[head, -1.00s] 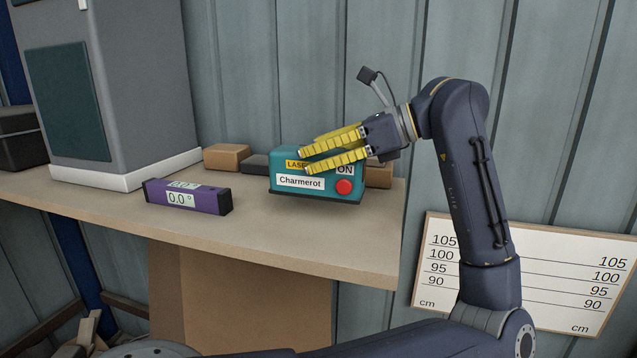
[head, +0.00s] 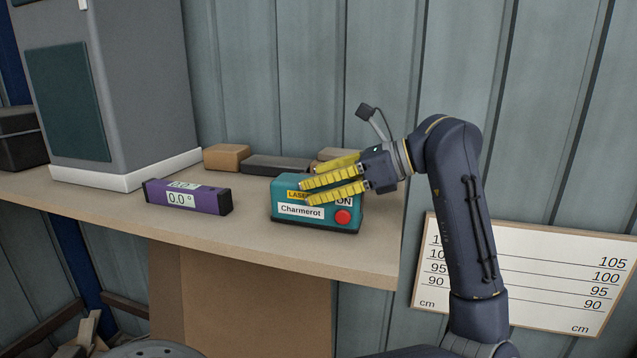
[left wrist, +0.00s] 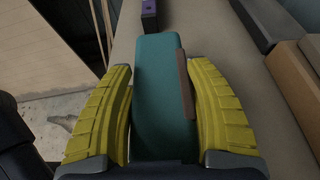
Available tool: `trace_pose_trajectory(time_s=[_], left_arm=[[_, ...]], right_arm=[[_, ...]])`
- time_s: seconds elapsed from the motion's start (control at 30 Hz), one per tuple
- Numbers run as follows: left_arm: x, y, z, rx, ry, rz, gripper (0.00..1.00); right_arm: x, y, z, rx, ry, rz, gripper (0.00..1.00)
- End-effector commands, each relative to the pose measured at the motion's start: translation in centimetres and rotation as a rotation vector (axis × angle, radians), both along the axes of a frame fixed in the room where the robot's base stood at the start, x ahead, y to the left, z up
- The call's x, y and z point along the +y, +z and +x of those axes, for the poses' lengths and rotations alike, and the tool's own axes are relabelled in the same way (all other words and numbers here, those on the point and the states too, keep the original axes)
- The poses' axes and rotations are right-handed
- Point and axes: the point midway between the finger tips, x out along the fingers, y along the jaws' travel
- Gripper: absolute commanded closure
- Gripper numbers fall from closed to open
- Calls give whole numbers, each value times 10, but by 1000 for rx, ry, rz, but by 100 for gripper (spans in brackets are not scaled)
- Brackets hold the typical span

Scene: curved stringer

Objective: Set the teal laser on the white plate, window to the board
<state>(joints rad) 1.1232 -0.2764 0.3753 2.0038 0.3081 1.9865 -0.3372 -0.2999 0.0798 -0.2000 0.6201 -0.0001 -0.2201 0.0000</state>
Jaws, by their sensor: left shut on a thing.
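The teal laser (head: 288,217) is a box with a "Charmerot" label, a yellow "LASER" strip and a red button facing me. It is at the front part of the shelf, upright; I cannot tell whether its base touches the shelf. My left gripper (head: 308,190) has its yellow fingers around the laser from the right. In the left wrist view the laser (left wrist: 160,85) lies between both fingers (left wrist: 160,115). A white board (head: 545,275) with numbered lines and "cm" leans at the lower right. I see no separate white plate. My right gripper is out of view.
A purple level (head: 190,197) reading 0.0° lies left of the laser on the shelf (head: 250,240). Brown (head: 227,157) and dark (head: 275,165) blocks lie at the back. A tall grey cabinet (head: 125,90) stands at the left. The shelf's right end is close to the gripper.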

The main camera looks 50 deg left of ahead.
Motion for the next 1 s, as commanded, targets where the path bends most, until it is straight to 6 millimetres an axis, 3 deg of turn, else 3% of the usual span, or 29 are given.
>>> trace_pose_trajectory(time_s=[0.17, 0.2, 0.37, 0.73, 1.0], left_arm=[[0, -2, 0, 2, 0, 1, 92], [0, -3, 0, 0, 0, 0, 41], [0, -3, 0, 0, 0, 0, 22], [-3, -2, 2, 0, -2, -1, 22], [-35, 16, 22, 0, -6, -1, 22]], right_arm=[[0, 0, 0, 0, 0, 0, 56], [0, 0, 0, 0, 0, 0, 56], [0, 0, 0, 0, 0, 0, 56], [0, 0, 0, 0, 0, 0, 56], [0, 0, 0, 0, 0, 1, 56]])
